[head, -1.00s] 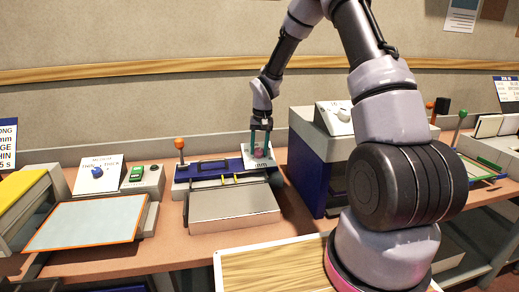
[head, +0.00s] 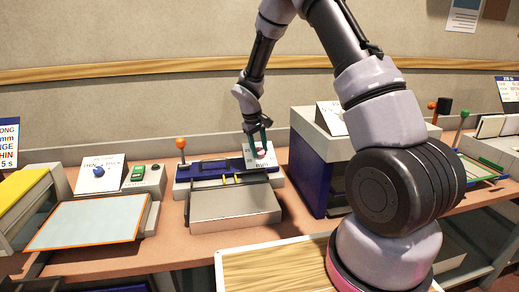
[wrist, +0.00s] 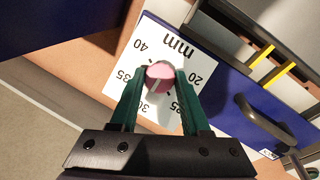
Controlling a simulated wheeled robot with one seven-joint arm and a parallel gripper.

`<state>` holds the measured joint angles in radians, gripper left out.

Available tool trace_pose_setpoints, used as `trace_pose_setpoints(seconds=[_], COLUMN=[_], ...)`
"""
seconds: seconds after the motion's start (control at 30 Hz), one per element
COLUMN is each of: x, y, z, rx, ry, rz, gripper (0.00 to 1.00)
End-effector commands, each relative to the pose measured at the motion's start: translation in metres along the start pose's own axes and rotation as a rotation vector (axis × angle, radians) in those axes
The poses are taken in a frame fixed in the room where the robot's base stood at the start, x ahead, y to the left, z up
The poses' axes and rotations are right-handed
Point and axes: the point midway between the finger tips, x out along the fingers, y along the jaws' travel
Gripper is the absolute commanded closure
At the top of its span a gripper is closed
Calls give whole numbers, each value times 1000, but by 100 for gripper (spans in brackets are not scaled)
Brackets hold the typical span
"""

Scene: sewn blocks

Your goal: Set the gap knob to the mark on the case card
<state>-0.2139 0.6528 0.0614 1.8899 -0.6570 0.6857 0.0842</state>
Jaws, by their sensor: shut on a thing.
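The gap knob is a small pink-red knob (wrist: 160,76) on a white dial plate (wrist: 120,75) marked in mm, with 20, 25, 30, 35 and 40 around it. A pale line on the knob lies on the side facing the 25 and 30 numbers; its exact reading is unclear. My gripper (wrist: 161,80) has its green fingers shut on the knob from both sides. In the head view my gripper (head: 258,149) comes down tilted onto the dial plate. A card with blue and white lettering (head: 8,142) stands at the left edge, cut off by the frame.
The dial sits on a blue machine with a grey bed (head: 235,205) and an orange-knobbed lever (head: 181,145). A thickness dial (head: 98,172) is to the left. A tall blue-grey box (head: 310,165) stands close on the right. Another card (head: 508,88) is far right.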

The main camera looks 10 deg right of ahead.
Motion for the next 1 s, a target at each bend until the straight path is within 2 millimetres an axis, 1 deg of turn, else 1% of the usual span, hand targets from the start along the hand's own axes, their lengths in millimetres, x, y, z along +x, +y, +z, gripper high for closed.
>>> trace_pose_setpoints(seconds=[0.5, 0.53, 0.57, 0.6, 0.87, 1.0], x=[0, 0, 0, 0, 0, -8], y=[0, 0, 0, 0, 0, 0], z=[0, 0, 0, 0, 0, -1], rx=[-15, -15, -15, -15, -15, -14], ry=[2, 2, 2, 1, 1, 3], rz=[7, 7, 7, 7, 7, 7], gripper=[100, 42, 31, 23, 23, 23])
